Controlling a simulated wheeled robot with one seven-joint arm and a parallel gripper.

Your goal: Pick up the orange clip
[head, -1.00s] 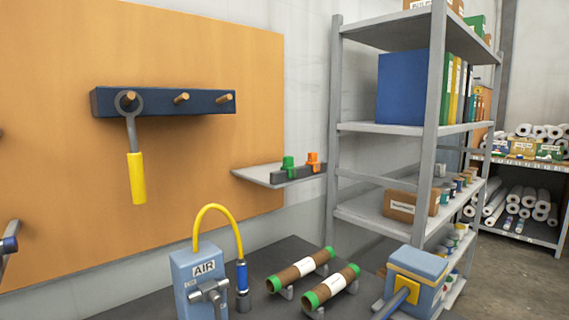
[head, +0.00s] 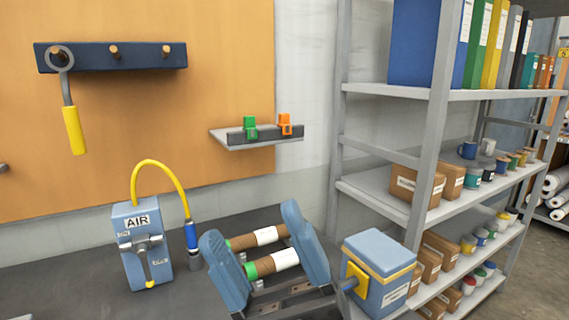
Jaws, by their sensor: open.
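The orange clip (head: 285,124) sits upright on a dark bar (head: 268,135) on a small grey shelf (head: 226,138) at the orange wall board. A green clip (head: 250,128) sits on the same bar, to its left. My gripper (head: 251,224) shows at the bottom centre, with two blue-grey fingers spread wide. It is open and lower in the picture than the orange clip, apart from it. Nothing is held. Two green-ended rolls (head: 270,264) show between the fingers, partly hidden by them.
A blue AIR box (head: 141,250) with a yellow hose stands left of my gripper. A blue box with a yellow band (head: 381,270) is to the right. A tall grey rack (head: 427,150) stands right of the shelf. A yellow-handled tool (head: 73,130) hangs at upper left.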

